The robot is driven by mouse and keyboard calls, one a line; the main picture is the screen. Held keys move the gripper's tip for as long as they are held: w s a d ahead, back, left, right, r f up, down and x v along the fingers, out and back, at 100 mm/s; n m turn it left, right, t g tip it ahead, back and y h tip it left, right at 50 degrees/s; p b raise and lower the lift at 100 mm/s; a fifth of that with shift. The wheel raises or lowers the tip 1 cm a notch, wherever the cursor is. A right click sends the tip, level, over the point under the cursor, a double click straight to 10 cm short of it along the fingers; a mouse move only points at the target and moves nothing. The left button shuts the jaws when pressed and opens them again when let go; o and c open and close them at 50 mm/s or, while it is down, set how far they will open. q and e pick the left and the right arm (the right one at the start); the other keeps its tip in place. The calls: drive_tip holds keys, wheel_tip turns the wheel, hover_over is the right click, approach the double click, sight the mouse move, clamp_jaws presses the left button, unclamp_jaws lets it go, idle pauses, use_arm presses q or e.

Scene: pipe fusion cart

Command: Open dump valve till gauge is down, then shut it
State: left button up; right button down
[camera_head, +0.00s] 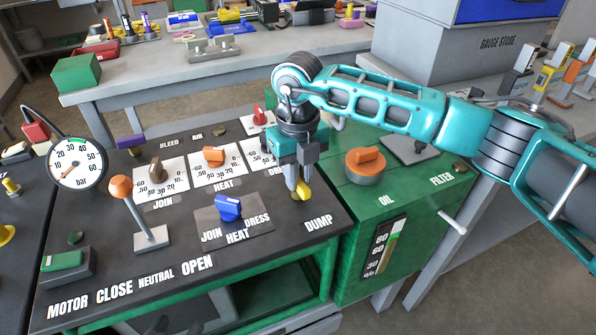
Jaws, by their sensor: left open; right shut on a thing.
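The dump valve's yellow handle (304,190) is on the black panel above the DUMP label. My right gripper (299,180) reaches in from the right, points down, and is shut on this handle. Its fingers and body hide part of the handle and whatever is behind it. The round white gauge (77,163), marked in bar, stands at the left of the panel. Its thin needle seems to point to the lower left, near the low end, but it is too small to read exactly. My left gripper is not in view.
An orange-knobbed lever (122,189) stands up from the panel near the CLOSE, NEUTRAL and OPEN labels. A blue selector (228,207) and a green motor switch (62,261) are also there. The green oil cabinet (350,225) adjoins on the right, under my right arm.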

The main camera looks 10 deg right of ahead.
use_arm(q)
drive_tip(key=shift+s+f, duration=0.1)
idle(0.5)
use_arm(e)
drive_tip(key=c, duration=1)
unclamp_jaws()
drive_tip(key=shift+c, duration=0.2)
use_arm(q)
drive_tip(key=shift+s+a+p, duration=0.1)
drive_tip(key=shift+a+p, duration=0.2)
drive_tip(key=shift+p, duration=0.25)
use_arm(e)
wheel_tip(320, 180, up, 13)
use_arm(q)
drive_tip(key=shift+r, duration=0.2)
